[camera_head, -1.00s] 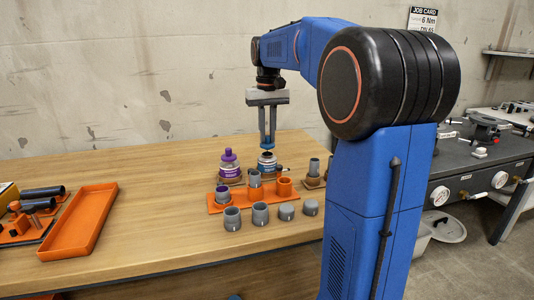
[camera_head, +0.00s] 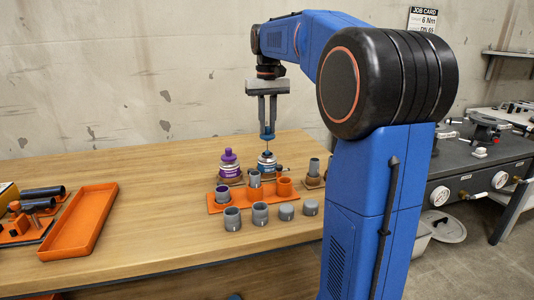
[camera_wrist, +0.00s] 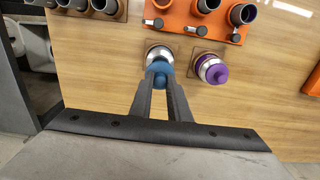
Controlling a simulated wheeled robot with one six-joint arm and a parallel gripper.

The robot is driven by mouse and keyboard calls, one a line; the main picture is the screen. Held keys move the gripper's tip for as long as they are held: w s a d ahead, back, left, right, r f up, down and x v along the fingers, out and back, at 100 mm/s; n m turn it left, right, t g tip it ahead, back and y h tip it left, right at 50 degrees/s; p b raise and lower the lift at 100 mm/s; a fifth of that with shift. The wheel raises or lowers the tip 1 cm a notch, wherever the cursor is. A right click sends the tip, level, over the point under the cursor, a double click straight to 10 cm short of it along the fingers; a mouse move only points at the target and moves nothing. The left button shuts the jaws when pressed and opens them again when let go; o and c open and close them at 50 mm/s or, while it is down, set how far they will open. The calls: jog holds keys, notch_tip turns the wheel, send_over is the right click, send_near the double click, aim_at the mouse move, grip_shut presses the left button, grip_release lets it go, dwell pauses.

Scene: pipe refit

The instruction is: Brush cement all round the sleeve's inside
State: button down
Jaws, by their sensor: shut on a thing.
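My gripper (camera_head: 267,136) is shut on the blue cap (camera_head: 267,131) of a cement applicator, which also shows between my fingers in the wrist view (camera_wrist: 158,75). A thin stem (camera_head: 267,146) hangs from the cap. Its lower end is at or in the mouth of the cement can (camera_head: 267,163); I cannot tell which. The can also shows past the cap in the wrist view (camera_wrist: 158,50). Several grey sleeve-like fittings stand near: one upright in the orange rack (camera_head: 255,179), one at its left end (camera_head: 222,195), others on the table. Which is the task's sleeve is unclear.
A purple-capped can (camera_head: 229,167) stands left of the cement can. Grey fittings (camera_head: 260,213) stand in a row in front of the orange rack (camera_head: 236,203). An empty orange tray (camera_head: 62,252) lies at left. The table between tray and rack is clear.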

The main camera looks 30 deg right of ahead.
jog(key=shift+r, duration=1.05)
jog(key=shift+r, duration=0.2)
jog(key=shift+r, duration=0.95)
